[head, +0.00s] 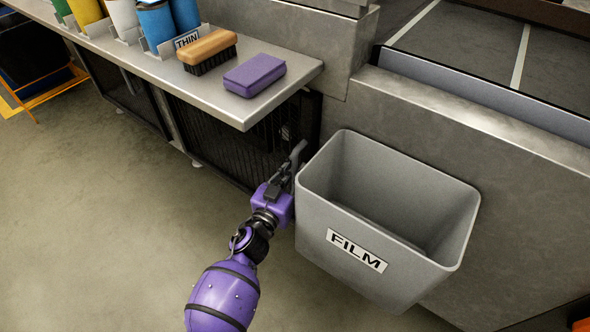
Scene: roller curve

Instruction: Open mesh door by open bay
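A dark mesh door (212,140) is under the right end of the metal counter. Another dark mesh panel (125,97) is farther left under the same counter. The near door looks shut or nearly so; its right part is in shadow and partly hidden by the counter and my arm. A small light fitting (285,131) shows near its right side. My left gripper (295,158) is low in front of the door's right end, close to the left rim of the grey bin. Its fingers are small and dark, so I cannot tell their opening or any contact. My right gripper is out of view.
The grey FILM bin (318,232) stands close to the right of my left gripper. The counter (300,75) overhangs the doors and carries a brush (208,48), a purple sponge (254,75) and several containers behind a THIN label (187,40). The floor (100,220) at left is clear.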

